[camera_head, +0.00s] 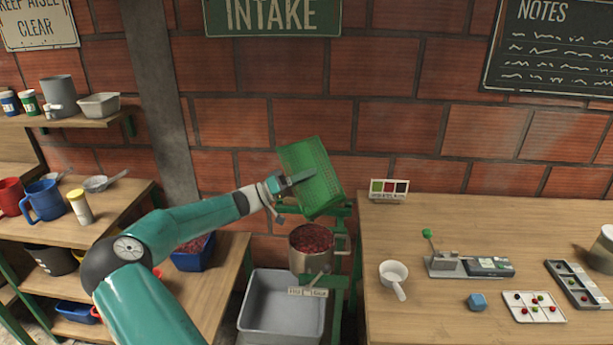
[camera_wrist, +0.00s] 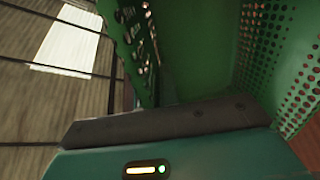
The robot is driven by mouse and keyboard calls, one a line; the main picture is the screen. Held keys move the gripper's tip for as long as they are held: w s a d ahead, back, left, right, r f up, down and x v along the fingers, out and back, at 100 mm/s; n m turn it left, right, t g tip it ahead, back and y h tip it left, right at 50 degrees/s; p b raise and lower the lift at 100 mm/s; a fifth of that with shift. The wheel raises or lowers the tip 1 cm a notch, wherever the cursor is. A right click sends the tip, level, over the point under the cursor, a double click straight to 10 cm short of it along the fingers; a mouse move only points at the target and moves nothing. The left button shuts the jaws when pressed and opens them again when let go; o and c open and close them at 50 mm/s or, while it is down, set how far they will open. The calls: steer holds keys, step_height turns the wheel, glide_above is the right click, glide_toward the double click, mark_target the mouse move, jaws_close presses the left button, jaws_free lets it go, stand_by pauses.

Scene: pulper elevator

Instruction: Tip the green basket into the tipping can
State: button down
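The green basket (camera_head: 312,174), with perforated walls, is held tilted in the air above the tipping can in the head view. My gripper (camera_head: 290,180) is at the basket's left side and appears shut on its wall. In the wrist view the basket's green perforated walls (camera_wrist: 285,45) fill the upper part, and no contents show on the bare inner surface. The tipping can (camera_head: 310,262) is a metal can on a green stand below the basket, filled with red cherries (camera_head: 313,238). The fingertips are partly hidden against the basket.
A grey tub (camera_head: 280,305) stands on the floor below the can. Shelves with mugs (camera_head: 42,200) stand at left. A brick wall is behind.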

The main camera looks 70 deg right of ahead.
mark_target(301, 186)
steer(key=shift+f, duration=0.15)
steer(key=shift+w+a+f+g+h, duration=0.2)
steer(key=shift+w+f+g, duration=0.15)
steer(key=shift+f, duration=0.4)
steer(key=shift+w+a+f+g+h, duration=0.15)
steer(key=shift+w+f+g, duration=0.1)
steer(key=shift+w+f, duration=0.35)
steer(key=shift+s+f, duration=0.15)
steer(key=shift+s, duration=0.1)
stand_by(0.9)
